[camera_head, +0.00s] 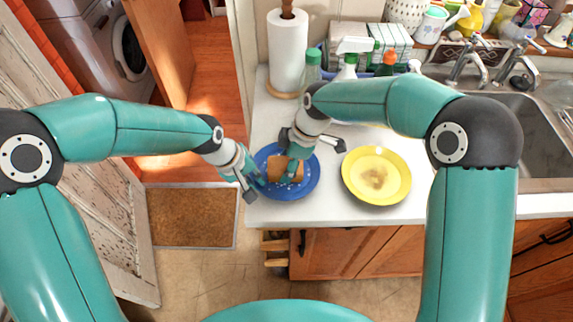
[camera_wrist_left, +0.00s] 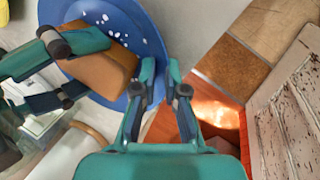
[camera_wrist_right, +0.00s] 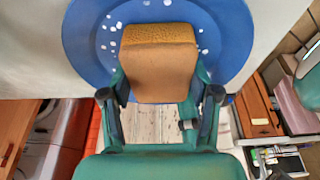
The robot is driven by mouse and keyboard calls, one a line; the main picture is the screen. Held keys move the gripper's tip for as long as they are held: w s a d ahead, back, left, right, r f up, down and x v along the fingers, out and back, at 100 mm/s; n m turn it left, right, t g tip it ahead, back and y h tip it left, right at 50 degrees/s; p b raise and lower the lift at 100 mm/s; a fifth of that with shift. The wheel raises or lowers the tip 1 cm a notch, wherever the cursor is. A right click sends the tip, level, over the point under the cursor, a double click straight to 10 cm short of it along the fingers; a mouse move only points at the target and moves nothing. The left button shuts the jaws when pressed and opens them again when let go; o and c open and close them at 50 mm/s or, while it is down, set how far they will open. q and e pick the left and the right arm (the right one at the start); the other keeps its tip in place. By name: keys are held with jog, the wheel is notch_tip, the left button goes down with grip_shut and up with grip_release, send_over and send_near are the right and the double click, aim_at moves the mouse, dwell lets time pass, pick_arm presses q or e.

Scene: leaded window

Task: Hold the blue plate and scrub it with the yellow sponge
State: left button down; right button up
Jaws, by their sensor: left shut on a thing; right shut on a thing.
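The blue plate (camera_head: 312,180) is at the left front part of the white counter, with white specks on its face. It also shows in the left wrist view (camera_wrist_left: 150,38) and the right wrist view (camera_wrist_right: 230,35). My left gripper (camera_head: 258,180) is shut on the plate's left rim. The sponge (camera_head: 286,170) is orange-yellow and block-shaped. My right gripper (camera_wrist_right: 160,88) is shut on the sponge, which also shows in the right wrist view (camera_wrist_right: 158,70). The sponge lies over the plate's middle and appears to touch it. It covers part of the plate's face.
A yellow plate (camera_head: 405,178) with a brown stain lies on the counter to the right. Behind are a paper towel roll (camera_head: 287,50), several bottles, and a sink (camera_head: 535,125) with taps at the far right. The counter's front edge (camera_head: 350,214) is close to both plates.

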pick_arm(q)
jog(key=shift+s+f, duration=0.1)
jog(key=shift+f, duration=0.05)
pick_arm(e)
jog(key=shift+r, duration=0.15)
jog(key=shift+r, duration=4.15)
pick_arm(q)
jog(key=c, duration=1.2)
grip_release()
pick_arm(e)
jog(key=shift+w, duration=0.1)
pick_arm(q)
jog(key=shift+o, duration=0.2)
jog(key=v, duration=1.2)
